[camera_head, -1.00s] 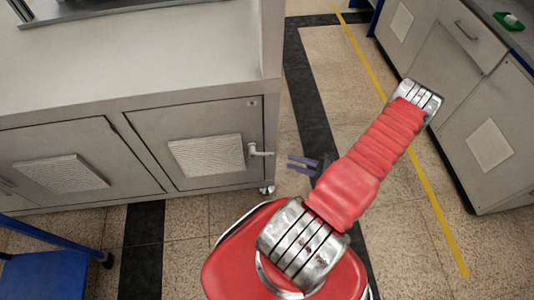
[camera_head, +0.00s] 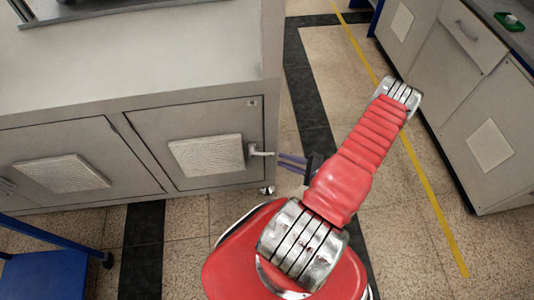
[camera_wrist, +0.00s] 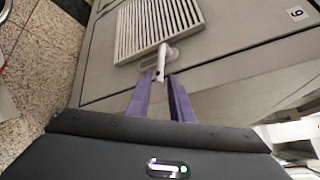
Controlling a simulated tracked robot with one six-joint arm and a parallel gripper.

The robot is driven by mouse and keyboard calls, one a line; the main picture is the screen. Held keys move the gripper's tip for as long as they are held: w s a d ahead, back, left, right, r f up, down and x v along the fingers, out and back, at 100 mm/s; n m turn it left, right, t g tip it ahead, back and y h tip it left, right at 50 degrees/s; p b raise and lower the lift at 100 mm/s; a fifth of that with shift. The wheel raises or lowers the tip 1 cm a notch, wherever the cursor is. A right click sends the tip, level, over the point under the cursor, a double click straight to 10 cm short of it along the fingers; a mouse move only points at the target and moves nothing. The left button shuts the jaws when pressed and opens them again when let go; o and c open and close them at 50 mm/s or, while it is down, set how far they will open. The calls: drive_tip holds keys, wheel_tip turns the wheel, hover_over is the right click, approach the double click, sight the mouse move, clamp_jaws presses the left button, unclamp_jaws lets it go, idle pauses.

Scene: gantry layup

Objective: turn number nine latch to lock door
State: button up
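The latch (camera_head: 260,151) is a pale metal handle at the right edge of a grey cabinet door (camera_head: 160,128), pointing right, roughly level. The door looks flush with its frame. In the wrist view the latch (camera_wrist: 161,62) points down toward my gripper (camera_wrist: 160,78). My purple fingers are apart, with the handle's tip at the gap between the fingertips. I cannot tell whether they touch. In the head view my gripper (camera_head: 280,159) is just right of the handle's end. A number label (camera_wrist: 297,13) reads like a 6 or an upside-down 9.
The door has a slotted vent (camera_head: 207,155); another vented door (camera_head: 62,173) is to its left. A blue cart (camera_head: 50,270) stands at lower left. More grey cabinets (camera_head: 490,145) stand on the right. Tiled floor with a yellow line (camera_head: 425,180) lies open between them.

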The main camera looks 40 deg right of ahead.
sight(266, 153)
drive_tip(key=shift+x, duration=4.6)
clamp_jaws()
